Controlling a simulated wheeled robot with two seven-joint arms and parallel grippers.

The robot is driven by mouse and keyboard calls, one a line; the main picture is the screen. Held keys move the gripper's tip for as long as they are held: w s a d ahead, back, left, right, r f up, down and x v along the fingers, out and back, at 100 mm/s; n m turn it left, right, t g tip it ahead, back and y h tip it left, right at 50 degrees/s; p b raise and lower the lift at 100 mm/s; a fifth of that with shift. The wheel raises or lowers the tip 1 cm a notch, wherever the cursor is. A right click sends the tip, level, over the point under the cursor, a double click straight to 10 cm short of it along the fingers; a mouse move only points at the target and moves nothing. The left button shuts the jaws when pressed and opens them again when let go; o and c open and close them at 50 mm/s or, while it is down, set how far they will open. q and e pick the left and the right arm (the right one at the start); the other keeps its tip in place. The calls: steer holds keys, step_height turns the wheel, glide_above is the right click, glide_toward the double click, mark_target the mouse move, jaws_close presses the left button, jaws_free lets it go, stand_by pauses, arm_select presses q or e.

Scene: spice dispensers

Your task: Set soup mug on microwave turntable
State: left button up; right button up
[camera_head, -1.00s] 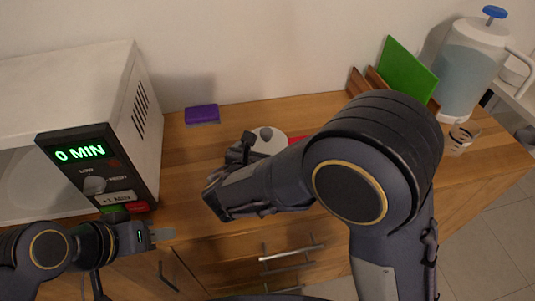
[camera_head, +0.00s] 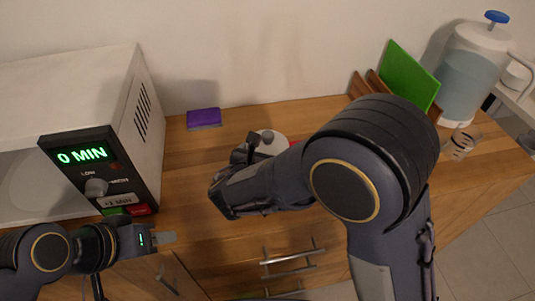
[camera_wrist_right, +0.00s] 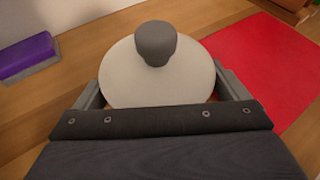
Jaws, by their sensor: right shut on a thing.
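The soup mug (camera_head: 270,143) shows from above as a white round top with a grey knob; its body is hidden. In the right wrist view the mug (camera_wrist_right: 125,75) sits between the two fingers of my right gripper (camera_wrist_right: 160,92), which is shut on it. In the head view my right gripper (camera_head: 250,150) is partly hidden by its own wrist. The white microwave (camera_head: 90,85) stands at left, its front cavity visible and its turntable unclear. My left gripper (camera_head: 165,238) is in front of the microwave's control panel, apart from it; its jaw gap is unclear.
The control panel (camera_head: 97,170) reads 0 MIN. A purple sponge (camera_head: 204,118) lies near the wall. A red mat (camera_wrist_right: 270,60) is beside the mug. A green board (camera_head: 408,75), a clear measuring cup (camera_head: 460,143) and a blue-topped dispenser (camera_head: 472,75) stand at right. Counter between microwave and mug is clear.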

mark_target(266, 142)
steer(key=shift+r, duration=0.5)
step_height(266, 142, up, 3)
steer(key=shift+f+p, duration=0.15)
steer(key=shift+p, duration=0.2)
steer(key=s+a+r+p, duration=0.1)
steer(key=s+a+r, duration=0.1)
steer(key=s+r, duration=0.95)
steer(key=w+d+f+p, duration=0.2)
steer(key=w+d+f, duration=0.2)
steer(key=w+d, duration=0.6)
steer(key=w+d+f+p, duration=0.1)
steer(key=w+d+f, duration=0.1)
steer(key=d, duration=0.4)
steer(key=w+d+f+p, duration=0.1)
steer(key=d+f, duration=0.2)
steer(key=d, duration=0.3)
steer(key=shift+w+d+f+y, duration=0.15)
steer(key=shift+w+f+y, duration=0.15)
steer(key=shift+w+f, duration=0.1)
steer(key=shift+r, duration=0.1)
